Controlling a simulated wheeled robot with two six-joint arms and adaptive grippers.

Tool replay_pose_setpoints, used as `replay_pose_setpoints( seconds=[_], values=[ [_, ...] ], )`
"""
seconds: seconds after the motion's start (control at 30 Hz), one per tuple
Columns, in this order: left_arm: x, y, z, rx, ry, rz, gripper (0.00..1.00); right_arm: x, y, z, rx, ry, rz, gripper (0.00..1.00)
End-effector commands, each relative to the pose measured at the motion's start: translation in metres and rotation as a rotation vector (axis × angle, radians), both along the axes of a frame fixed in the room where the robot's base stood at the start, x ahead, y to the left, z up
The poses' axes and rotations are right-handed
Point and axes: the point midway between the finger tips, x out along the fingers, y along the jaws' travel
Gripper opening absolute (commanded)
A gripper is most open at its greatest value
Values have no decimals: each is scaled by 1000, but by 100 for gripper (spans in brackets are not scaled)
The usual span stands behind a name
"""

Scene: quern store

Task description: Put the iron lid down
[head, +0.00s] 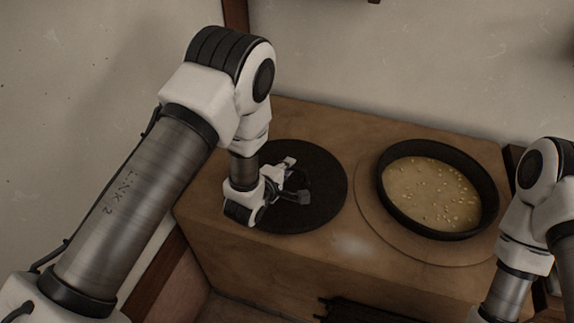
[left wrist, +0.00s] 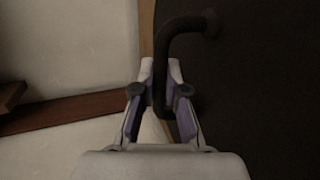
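The iron lid (head: 318,212) is a flat, dark round disc over the left part of the wooden block top. It looks level; I cannot tell whether it touches the top or is just above it. My left gripper (head: 297,183) is over the lid's middle. In the left wrist view, the lid (left wrist: 255,90) fills the right side, and its bent bar handle (left wrist: 185,24) runs between the fingers of my left gripper (left wrist: 161,70), which look closed on it. My right arm shows at the right edge, but its gripper is out of view.
A black pan (head: 391,212) of pale, speckled batter (head: 432,190) stands right of the lid on a round plate (head: 372,226) on the wooden block (head: 290,262). A plain wall (head: 400,70) rises behind. A bare strip lies along the block's front.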

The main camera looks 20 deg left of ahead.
Motion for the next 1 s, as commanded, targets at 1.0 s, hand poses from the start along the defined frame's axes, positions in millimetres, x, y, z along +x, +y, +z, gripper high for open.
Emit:
replay_pose_setpoints(
  seconds=[1.0],
  values=[
    [-109,19,43,-1,2,0,36,0,0,5,0,0,0,40]
  ],
)
